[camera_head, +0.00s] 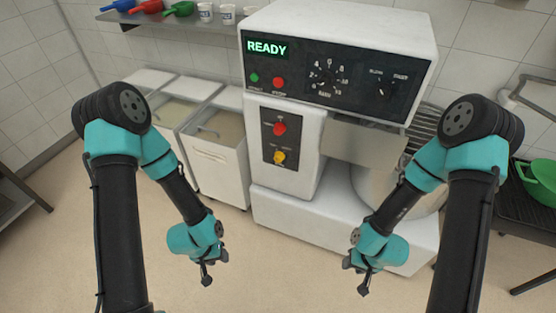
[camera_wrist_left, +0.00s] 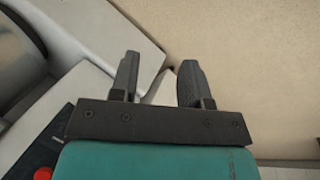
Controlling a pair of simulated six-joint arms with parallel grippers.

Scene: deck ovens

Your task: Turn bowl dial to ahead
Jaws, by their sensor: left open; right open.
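A white mixer (camera_head: 345,30) has a dark control panel with a lit READY display (camera_head: 266,47). A small dial (camera_head: 381,91) sits at the panel's right, with a label on either side too small to read surely. A larger numbered dial (camera_head: 327,78) is left of it. I cannot tell by its lettering which is the bowl dial. My left gripper (camera_head: 207,277) is open and empty, low in front of the mixer's left side. Its two fingers stand apart in the left wrist view (camera_wrist_left: 160,78). My right gripper (camera_head: 363,289) is open, low before the mixer's base. Both are well below the panel.
Green (camera_head: 254,78) and red (camera_head: 278,83) buttons are on the panel's left. A lower plate holds a red knob (camera_head: 280,128) and a yellow knob (camera_head: 279,157). White bins (camera_head: 215,165) stand left. A green bowl (camera_head: 540,180) is at right. Floor between my arms is clear.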

